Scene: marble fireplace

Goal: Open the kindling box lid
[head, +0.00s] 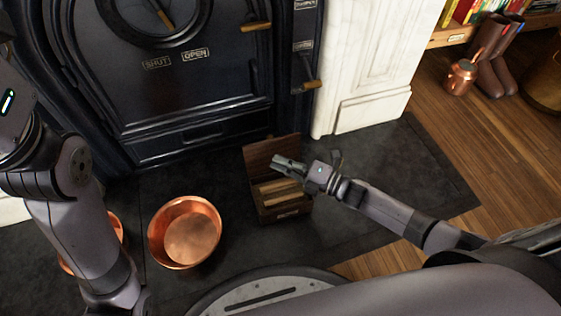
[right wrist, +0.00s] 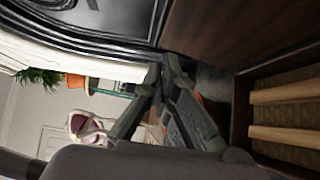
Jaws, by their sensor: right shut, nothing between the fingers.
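The kindling box (head: 285,213) is a small dark wooden box on the dark hearth. Its lid (head: 265,152) stands raised at the back, so the box is open. Pale kindling sticks (head: 279,190) show inside. In the right wrist view the lid's brown face (right wrist: 240,35) is at the top and the sticks (right wrist: 285,135) are at the right. My right gripper (head: 277,160) is shut and empty, over the box in front of the raised lid. It also shows in the right wrist view (right wrist: 166,62). I cannot tell whether it touches the lid. My left gripper is out of view.
A copper pan (head: 190,236) stands left of the box, with another copper vessel (head: 118,226) partly behind my left arm. The black stove (head: 185,90) rises behind. White marble (head: 372,65) stands at its right. Hearth right of the box is clear.

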